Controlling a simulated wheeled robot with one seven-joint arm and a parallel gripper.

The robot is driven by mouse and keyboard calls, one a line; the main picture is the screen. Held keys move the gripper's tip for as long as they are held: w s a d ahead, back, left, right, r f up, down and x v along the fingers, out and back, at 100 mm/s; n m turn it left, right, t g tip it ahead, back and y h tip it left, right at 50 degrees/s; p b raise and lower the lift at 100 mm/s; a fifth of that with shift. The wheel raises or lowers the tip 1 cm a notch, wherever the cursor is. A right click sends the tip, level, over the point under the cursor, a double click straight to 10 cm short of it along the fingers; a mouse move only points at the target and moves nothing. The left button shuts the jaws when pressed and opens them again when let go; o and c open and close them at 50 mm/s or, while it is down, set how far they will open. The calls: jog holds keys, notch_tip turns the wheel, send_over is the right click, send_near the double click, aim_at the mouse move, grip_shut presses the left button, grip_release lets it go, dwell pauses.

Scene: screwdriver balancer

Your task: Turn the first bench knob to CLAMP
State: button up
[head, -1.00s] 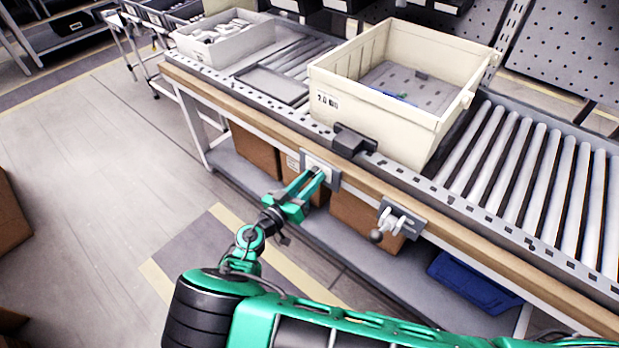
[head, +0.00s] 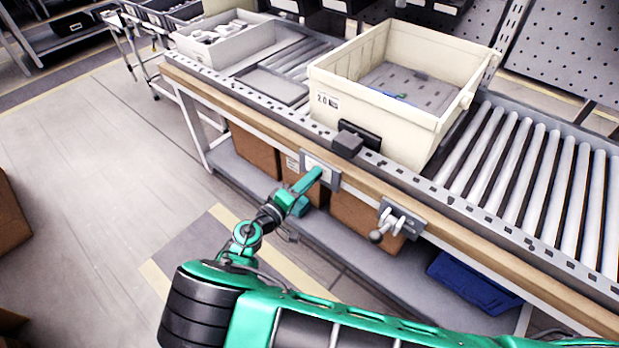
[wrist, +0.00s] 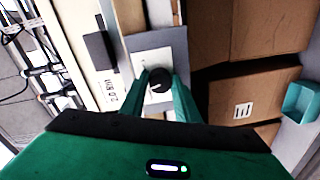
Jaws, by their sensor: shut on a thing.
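The first bench knob is a small dark knob (wrist: 160,80) on a light plate (wrist: 163,60) fixed to the front edge of the bench. In the head view, my green gripper (head: 316,176) reaches that plate (head: 331,172) and hides the knob. In the wrist view, my gripper (wrist: 162,88) has a finger on each side of the knob and is shut on it. The markings on the plate are too small to read, so the knob's setting cannot be told.
A second bench fixture with a ball-ended handle (head: 386,226) is to the right on the same bench edge. A cream bin (head: 345,110) stands on the roller conveyor (head: 545,175) above. Cardboard boxes (head: 255,149) and a blue tray (head: 470,284) sit on the lower shelf.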

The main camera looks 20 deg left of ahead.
jog(key=n, duration=0.5)
jog(key=shift+a+n, duration=0.25)
jog(key=shift+n, duration=0.05)
dwell(0.5)
jog(key=o, duration=1)
jog(key=shift+o, duration=0.2)
jog(key=shift+d, duration=0.1)
jog(key=shift+s, duration=0.1)
jog(key=v, duration=1)
jog(key=shift+s+a, duration=0.25)
